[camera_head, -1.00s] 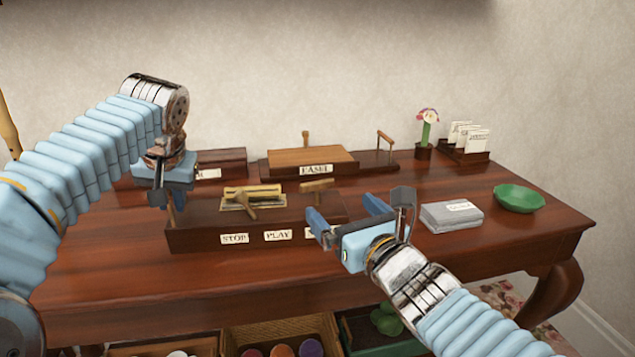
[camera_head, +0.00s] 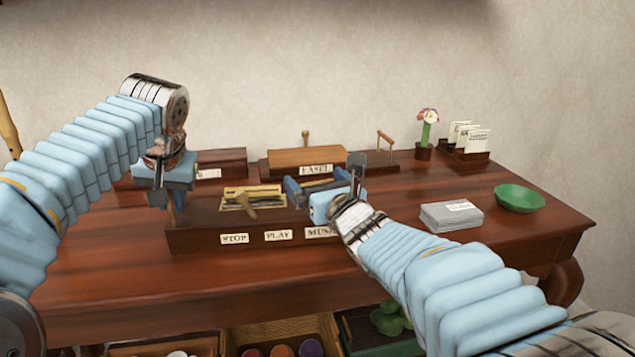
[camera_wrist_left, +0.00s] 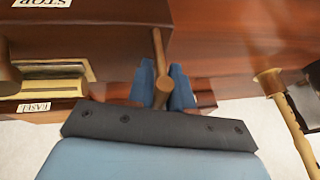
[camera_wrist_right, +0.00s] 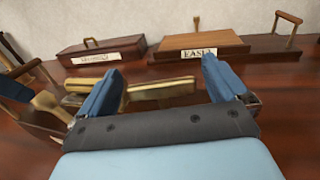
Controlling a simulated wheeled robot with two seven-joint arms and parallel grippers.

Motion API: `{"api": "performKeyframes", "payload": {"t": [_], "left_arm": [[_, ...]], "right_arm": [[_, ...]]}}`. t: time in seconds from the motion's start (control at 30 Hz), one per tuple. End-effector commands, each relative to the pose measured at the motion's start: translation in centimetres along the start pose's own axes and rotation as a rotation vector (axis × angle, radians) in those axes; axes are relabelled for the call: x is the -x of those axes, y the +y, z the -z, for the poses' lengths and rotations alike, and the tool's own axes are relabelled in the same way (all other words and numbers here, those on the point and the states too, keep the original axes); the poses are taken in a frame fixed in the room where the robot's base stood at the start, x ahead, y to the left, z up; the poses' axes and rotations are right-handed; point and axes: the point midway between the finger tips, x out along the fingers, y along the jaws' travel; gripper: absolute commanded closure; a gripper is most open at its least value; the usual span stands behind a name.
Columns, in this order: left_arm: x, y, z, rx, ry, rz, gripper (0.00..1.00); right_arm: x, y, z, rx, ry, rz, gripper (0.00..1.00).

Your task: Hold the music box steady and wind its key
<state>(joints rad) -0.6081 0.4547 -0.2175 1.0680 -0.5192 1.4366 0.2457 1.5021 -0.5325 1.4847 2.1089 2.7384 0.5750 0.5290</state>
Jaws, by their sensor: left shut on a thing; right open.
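The music box (camera_head: 200,239) is a long dark wooden box on the table, labelled STOP, PLAY and MUSIC in the head view. A brass-coloured plate and a wooden lever (camera_head: 243,205) are on its top. My left gripper (camera_wrist_left: 163,88) is shut on a wooden peg handle (camera_wrist_left: 158,50) at the box's left end. My right gripper (camera_head: 316,184) is open over the box's right part. The arm and gripper mostly hide the key in the head view.
Behind stands a wooden EASEL box (camera_head: 306,161) with upright handles. To the right are a grey stack (camera_head: 451,217), a green bowl (camera_head: 519,198), a flower pot (camera_head: 424,151) and a card holder (camera_head: 464,152). Open bins sit below the table's front edge.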

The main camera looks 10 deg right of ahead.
Motion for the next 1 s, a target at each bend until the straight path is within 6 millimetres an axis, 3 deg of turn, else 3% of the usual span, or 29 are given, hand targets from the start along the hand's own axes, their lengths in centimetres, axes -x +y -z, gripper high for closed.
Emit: {"api": "performKeyframes", "payload": {"t": [0.23,0.5,0.57,1.0], "left_arm": [[0.01,0.03,-0.01,-0.001,0.0,-0.001,1.0],[0.01,0.04,-0.01,-0.001,0.0,-0.001,1.0],[0.01,0.03,-0.01,-0.001,0.0,-0.001,1.0],[0.02,0.01,-0.01,-0.001,0.0,0.0,1.0]], "right_arm": [[-0.03,0.0,0.02,0.0,0.0,0.0,0.02],[-0.02,0.0,0.02,0.0,0.001,0.0,0.43],[-0.02,-0.01,0.02,0.0,0.001,0.0,0.49],[-0.04,-0.08,0.11,0.008,0.003,0.151,0.49]]}}
